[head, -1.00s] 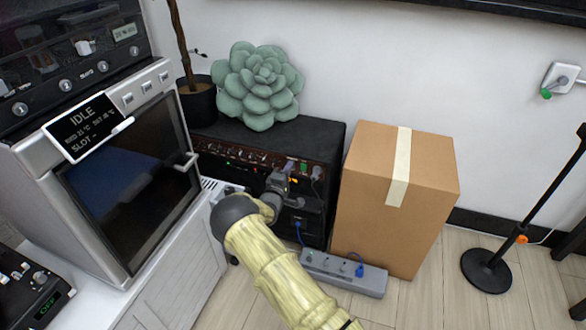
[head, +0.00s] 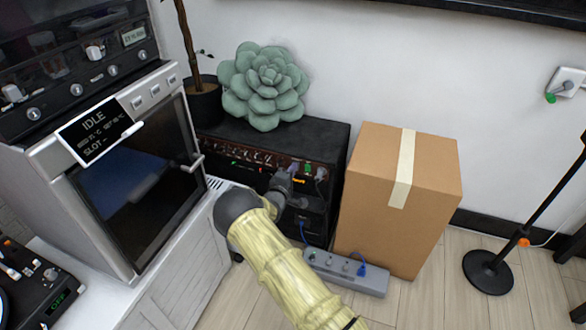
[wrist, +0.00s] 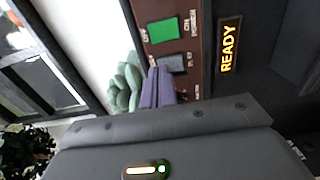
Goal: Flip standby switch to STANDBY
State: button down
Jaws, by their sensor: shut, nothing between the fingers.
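The amplifier (head: 330,143) is a black box with a brown control panel against the wall. In the wrist view its panel (wrist: 197,22) carries a lit green power switch (wrist: 163,30) marked OFF and ON. Beside it is a grey switch (wrist: 173,63) with a PLAY label, which looks like the standby switch; its other label is hidden. An amber display (wrist: 229,45) reads READY. My gripper's purple fingers (wrist: 157,86) are shut and empty, their tips close to the grey switch; I cannot tell whether they touch. My gripper (head: 293,169) also shows at the panel in the head view.
A green succulent-shaped object (head: 264,88) sits on the amplifier. A cardboard box (head: 425,215) stands close on its right and a grey power strip (head: 345,272) lies on the floor in front. An oven-like machine (head: 130,185) stands at the left.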

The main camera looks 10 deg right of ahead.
jog(key=p+v, duration=0.3)
jog(key=v, duration=0.9)
jog(key=shift+s+a, duration=0.25)
jog(key=shift+a, duration=0.05)
jog(key=shift+d+r, duration=0.1)
jog(key=shift+r, duration=0.1)
